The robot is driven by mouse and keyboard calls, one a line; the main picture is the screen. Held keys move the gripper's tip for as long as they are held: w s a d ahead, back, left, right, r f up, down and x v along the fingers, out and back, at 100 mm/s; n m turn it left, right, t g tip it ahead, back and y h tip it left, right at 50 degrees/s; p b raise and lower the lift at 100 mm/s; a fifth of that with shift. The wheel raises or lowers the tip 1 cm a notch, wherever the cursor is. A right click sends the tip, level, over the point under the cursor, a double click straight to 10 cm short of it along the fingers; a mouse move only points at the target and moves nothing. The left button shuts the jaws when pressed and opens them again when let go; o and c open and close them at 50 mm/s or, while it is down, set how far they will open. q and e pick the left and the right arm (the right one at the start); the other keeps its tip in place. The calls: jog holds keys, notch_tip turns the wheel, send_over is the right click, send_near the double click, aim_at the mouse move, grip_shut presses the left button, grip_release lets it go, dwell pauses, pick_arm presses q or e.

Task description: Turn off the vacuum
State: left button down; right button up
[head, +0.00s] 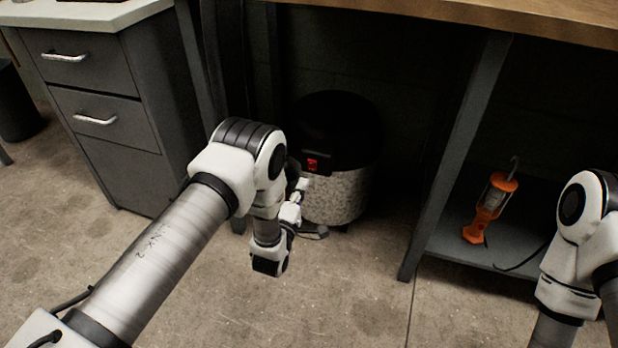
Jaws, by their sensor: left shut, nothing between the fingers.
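The vacuum (337,192) stands on the floor under the workbench, with a speckled grey drum and a black top. A small red switch (312,165) sits on a black box on the front of its top. My left gripper (303,187) is shut and empty, close in front of the vacuum just below the red switch. It is small and partly hidden by my left wrist, so I cannot tell whether it touches the vacuum. My right arm shows at the right edge, but its gripper is outside the picture.
A grey drawer cabinet (90,100) stands at the left. The wooden workbench top (480,15) spans above, with a dark metal leg (455,160) right of the vacuum. An orange work lamp (490,207) stands on the low shelf (455,240). The front floor is clear.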

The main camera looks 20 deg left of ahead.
aim_at(312, 163)
pick_arm(q)
jog(key=w+b, duration=0.2)
jog(key=w, duration=0.2)
jog(key=shift+w+d+r, duration=0.1)
jog(key=shift+w, duration=0.3)
jog(key=shift+w+r, duration=0.2)
jog(key=shift+w, duration=0.25)
jog(key=shift+r, duration=0.1)
jog(key=shift+w+r, duration=0.15)
jog(key=shift+w, duration=0.1)
